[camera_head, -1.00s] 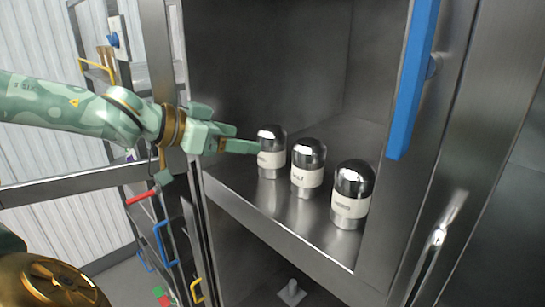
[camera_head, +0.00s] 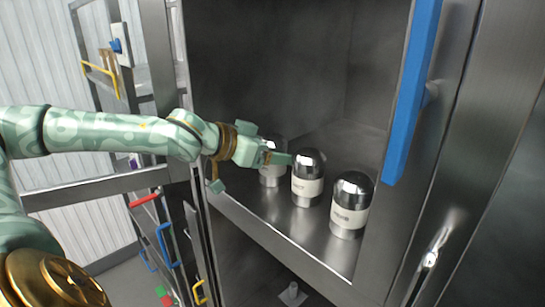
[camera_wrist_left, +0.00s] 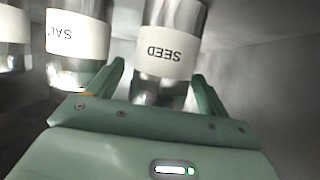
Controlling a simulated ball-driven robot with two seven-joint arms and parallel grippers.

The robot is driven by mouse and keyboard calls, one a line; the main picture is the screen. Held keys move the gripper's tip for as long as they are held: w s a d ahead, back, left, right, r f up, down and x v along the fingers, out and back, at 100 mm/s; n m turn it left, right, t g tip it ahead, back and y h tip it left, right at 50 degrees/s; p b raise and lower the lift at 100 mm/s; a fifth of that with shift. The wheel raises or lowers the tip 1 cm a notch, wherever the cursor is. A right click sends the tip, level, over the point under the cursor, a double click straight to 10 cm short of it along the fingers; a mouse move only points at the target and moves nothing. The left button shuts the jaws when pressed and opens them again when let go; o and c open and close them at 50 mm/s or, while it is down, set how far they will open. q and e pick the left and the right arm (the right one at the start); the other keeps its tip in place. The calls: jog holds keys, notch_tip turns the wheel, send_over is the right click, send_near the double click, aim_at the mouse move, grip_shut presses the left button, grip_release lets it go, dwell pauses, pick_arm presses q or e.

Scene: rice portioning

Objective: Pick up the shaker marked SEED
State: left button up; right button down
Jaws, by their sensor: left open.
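The SEED shaker (camera_head: 272,177) is a steel cylinder with a domed top and a pale label. It stands upright on the steel shelf, leftmost of three, partly hidden behind my left gripper (camera_head: 278,157) in the head view. In the left wrist view the SEED shaker (camera_wrist_left: 168,55) appears upside down, with its label readable between the open fingers. I cannot tell whether the fingers touch it. The shaker marked SALT (camera_wrist_left: 77,36) is beside it, and is the middle shaker (camera_head: 307,187) in the head view. My right gripper is not in view.
A third shaker (camera_head: 350,208) stands at the right of the row. The cabinet's shelf (camera_head: 285,222) has a front edge below the row. A blue handle (camera_head: 408,100) is at the right. The shelf behind the shakers looks clear.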

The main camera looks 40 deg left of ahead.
pick_arm(q)
jog(key=c, duration=1.1)
jog(key=shift+r, duration=0.1)
